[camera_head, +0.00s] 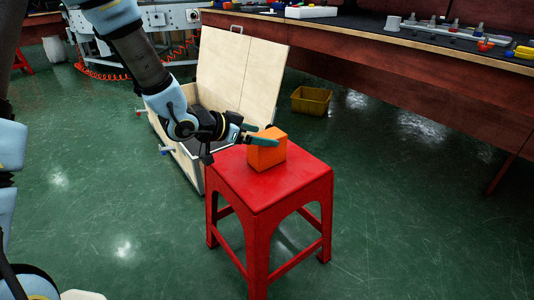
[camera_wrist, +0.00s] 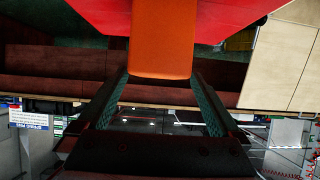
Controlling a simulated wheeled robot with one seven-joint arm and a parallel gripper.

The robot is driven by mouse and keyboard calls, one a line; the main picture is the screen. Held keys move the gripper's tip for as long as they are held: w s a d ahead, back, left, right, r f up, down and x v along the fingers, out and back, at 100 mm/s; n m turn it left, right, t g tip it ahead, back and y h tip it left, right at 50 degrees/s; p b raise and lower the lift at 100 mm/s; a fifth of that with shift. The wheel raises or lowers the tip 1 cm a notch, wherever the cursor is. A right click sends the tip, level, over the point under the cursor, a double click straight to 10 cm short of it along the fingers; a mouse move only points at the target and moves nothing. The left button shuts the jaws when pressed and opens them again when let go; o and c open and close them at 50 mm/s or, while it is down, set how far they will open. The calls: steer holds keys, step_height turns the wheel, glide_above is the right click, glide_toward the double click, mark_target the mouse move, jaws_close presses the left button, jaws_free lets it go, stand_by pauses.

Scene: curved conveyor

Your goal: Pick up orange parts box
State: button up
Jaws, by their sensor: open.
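An orange parts box (camera_head: 266,150) stands upright on a red stool (camera_head: 290,181), near the back of its seat. My gripper (camera_head: 255,134) reaches in from the left at the height of the box's upper part. One green finger shows across the front of the box; the far finger is mostly hidden. In the wrist view the orange box (camera_wrist: 162,40) lies between the two green fingertips of my gripper (camera_wrist: 163,88), with the jaws open around its end. Whether the fingers touch the box cannot be told. The red seat (camera_wrist: 225,18) shows behind it.
An open wooden crate (camera_head: 232,72) with a raised lid stands behind the stool on the left. A yellow bin (camera_head: 311,100) lies on the floor further back. A long workbench (camera_head: 400,62) with small parts runs along the back right. The green floor at right is clear.

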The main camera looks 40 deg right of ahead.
mark_target(275, 138)
steer(key=b+x, duration=0.2)
steer(key=x, duration=0.3)
steer(key=shift+s+d+f, duration=0.15)
steer(key=shift+d, duration=0.15)
jaws_close()
stand_by(0.6)
